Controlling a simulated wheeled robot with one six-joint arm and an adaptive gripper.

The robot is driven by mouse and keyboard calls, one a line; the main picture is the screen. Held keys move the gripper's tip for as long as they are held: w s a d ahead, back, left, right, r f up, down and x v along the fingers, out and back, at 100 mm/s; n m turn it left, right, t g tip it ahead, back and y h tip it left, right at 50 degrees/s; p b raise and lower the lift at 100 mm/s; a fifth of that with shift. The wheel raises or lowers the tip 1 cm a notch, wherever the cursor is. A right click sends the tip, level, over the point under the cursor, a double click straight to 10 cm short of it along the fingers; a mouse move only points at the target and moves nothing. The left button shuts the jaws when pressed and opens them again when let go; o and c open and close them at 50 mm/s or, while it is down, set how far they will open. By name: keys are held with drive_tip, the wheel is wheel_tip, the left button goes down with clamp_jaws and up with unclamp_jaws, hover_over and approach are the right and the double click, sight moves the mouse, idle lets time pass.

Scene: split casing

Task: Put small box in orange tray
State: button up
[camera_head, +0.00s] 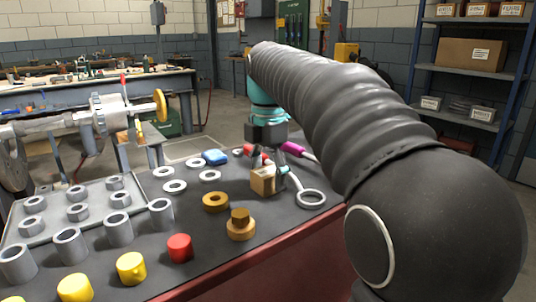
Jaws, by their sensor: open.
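A small tan box (262,181) sits on the dark table top near its right edge. My gripper (269,166) points down at the box, with its fingers open and close around the box's upper part. Whether the fingers touch the box cannot be told at this size. I see no orange tray in this view; my large dark arm covers much of the right side.
A brass stepped part (240,226), a brass ring (215,202) and a white ring (311,199) lie near the box. A red cylinder (179,248) is closer. A grey tray (30,225) with several grey sleeves is at left. A blue item (215,157) lies behind.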

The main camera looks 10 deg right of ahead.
wheel_tip(320, 180, up, 11)
drive_tip(key=p, duration=0.1)
drive_tip(key=shift+r, duration=0.15)
drive_tip(key=shift+o, duration=0.4)
drive_tip(key=shift+r, duration=0.15)
drive_tip(key=t+h, duration=0.2)
drive_tip(key=h, duration=0.2)
approach(268, 170)
drive_tip(key=b+x, duration=0.2)
drive_tip(key=x, duration=0.9)
drive_tip(key=shift+s+a, duration=0.1)
drive_tip(key=shift+s, duration=0.1)
clamp_jaws()
